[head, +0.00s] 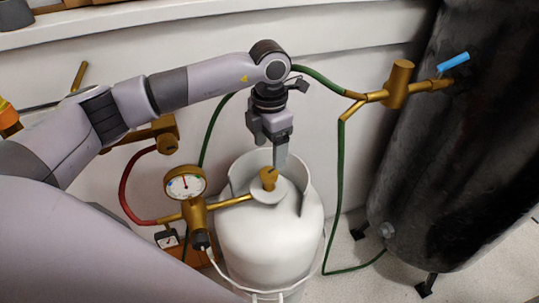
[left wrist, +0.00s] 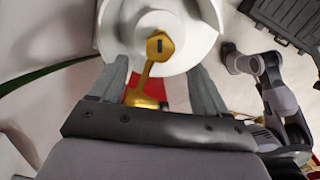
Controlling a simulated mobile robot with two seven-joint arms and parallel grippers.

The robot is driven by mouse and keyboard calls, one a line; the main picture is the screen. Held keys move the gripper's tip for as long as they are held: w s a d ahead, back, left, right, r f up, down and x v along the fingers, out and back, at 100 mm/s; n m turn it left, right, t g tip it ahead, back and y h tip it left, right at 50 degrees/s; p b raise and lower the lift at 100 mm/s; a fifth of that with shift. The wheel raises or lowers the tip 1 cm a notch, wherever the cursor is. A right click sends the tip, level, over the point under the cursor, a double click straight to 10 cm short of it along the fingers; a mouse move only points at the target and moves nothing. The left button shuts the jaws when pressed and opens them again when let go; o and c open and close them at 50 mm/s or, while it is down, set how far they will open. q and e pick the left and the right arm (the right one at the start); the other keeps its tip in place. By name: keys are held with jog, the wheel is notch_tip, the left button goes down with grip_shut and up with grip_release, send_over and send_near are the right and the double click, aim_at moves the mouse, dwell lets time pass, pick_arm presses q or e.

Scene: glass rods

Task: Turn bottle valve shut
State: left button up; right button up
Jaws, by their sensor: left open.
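The white gas bottle (head: 268,240) stands upright on the floor, with a raised collar around its top. Its brass valve (head: 269,178) rises from the middle of the top, and a brass pipe runs left from it. My left gripper (head: 281,165) points down just above and beside the valve. In the left wrist view the jaws are open and empty. The valve head (left wrist: 160,46) shows between and slightly beyond the fingertips (left wrist: 158,66). Contact cannot be told.
A pressure gauge (head: 185,183) on a brass fitting stands left of the bottle, with a red hose (head: 125,185). A green hose (head: 340,190) hangs at the right from a brass valve with a blue handle (head: 454,62), by a large black tank (head: 440,160).

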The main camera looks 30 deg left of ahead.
pick_arm(q)
jog(key=shift+r, duration=0.1)
pick_arm(e)
jog(key=shift+d, duration=0.1)
pick_arm(q)
jog(key=d+f+m+t+h+p, duration=0.1)
jog(key=d+f+m+t+h, duration=0.15)
jog(key=d+h, duration=0.6)
jog(key=d+f+m+t+h+p, duration=0.1)
jog(key=d+f+t+h+p, duration=0.15)
jog(key=d, duration=1.05)
jog(key=n+t+y+p, duration=0.2)
jog(key=n+t+y, duration=1.05)
jog(key=y, duration=0.25)
send_near(267, 178)
jog(key=d+x, duration=0.1)
jog(key=x, duration=0.2)
jog(key=shift+a+x, duration=0.25)
jog(key=shift+x, duration=1.6)
jog(key=shift+a+x, duration=0.2)
jog(key=shift+x, duration=1.6)
jog(key=shift+s, duration=0.1)
pick_arm(e)
jog(key=r, duration=0.2)
jog(key=d+r, duration=0.1)
jog(key=shift+s+r, duration=0.25)
jog(key=shift+s, duration=0.15)
